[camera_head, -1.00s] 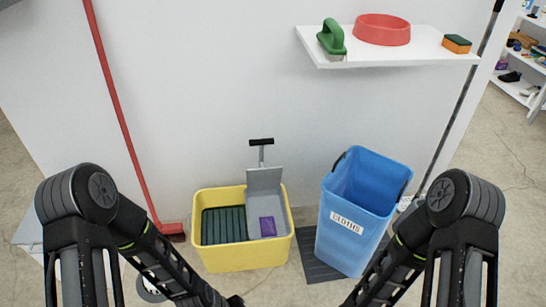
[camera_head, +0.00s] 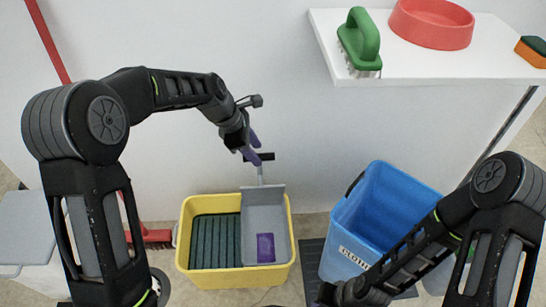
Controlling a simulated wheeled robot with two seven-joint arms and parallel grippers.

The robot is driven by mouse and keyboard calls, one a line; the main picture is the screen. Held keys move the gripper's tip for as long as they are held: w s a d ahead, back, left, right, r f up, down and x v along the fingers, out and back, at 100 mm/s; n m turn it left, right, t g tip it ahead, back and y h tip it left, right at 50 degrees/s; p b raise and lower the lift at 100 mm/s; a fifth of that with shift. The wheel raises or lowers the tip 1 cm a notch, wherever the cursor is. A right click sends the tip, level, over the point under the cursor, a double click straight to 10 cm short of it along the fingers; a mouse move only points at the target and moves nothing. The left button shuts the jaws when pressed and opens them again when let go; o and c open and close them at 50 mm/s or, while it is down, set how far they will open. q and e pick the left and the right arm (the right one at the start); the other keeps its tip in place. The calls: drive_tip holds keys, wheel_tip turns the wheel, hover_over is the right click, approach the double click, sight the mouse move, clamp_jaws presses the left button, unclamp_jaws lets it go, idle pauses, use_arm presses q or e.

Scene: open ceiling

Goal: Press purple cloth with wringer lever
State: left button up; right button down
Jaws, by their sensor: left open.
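The yellow bucket (camera_head: 235,277) stands on the floor in the middle. A grey wringer (camera_head: 276,215) sits in its right part. The purple cloth (camera_head: 265,247) lies in the wringer. The wringer lever (camera_head: 261,170) stands upright at the back with a black handle (camera_head: 265,157) on top. My left gripper (camera_head: 252,148) reaches in from the left with its purple fingers open, close to the handle at its upper left. I cannot tell whether they touch. My right arm enters at the lower right, and its gripper is not clearly visible at the bottom edge.
A white shelf (camera_head: 430,72) above holds a green brush (camera_head: 360,40), a red bowl (camera_head: 432,24) and a sponge (camera_head: 533,52). A red broom (camera_head: 150,237) leans at the left.

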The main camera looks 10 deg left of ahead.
use_arm(q)
drive_tip(key=shift+w+f, duration=0.35)
drive_tip(key=shift+w, duration=0.25)
drive_tip(key=shift+r, duration=0.2)
drive_tip(key=shift+s, duration=0.1)
use_arm(e)
drive_tip(key=shift+w+f, duration=0.4)
drive_tip(key=shift+f, duration=0.15)
use_arm(q)
drive_tip(key=shift+f, duration=0.1)
drive_tip(key=shift+d+f+b, duration=0.25)
drive_tip(key=shift+f+b, duration=0.2)
drive_tip(key=shift+f, duration=0.1)
drive_tip(key=b+x, duration=0.1)
drive_tip(key=x, duration=0.5)
drive_tip(key=shift+f+b, duration=0.2)
drive_tip(key=shift+b, duration=0.1)
use_arm(e)
drive_tip(key=shift+w+d+f, duration=0.1)
drive_tip(key=shift+f, duration=0.45)
drive_tip(key=shift+w+d+f, duration=0.1)
drive_tip(key=shift+f, duration=0.45)
use_arm(q)
drive_tip(key=shift+d, duration=0.15)
drive_tip(key=shift+c, duration=0.4)
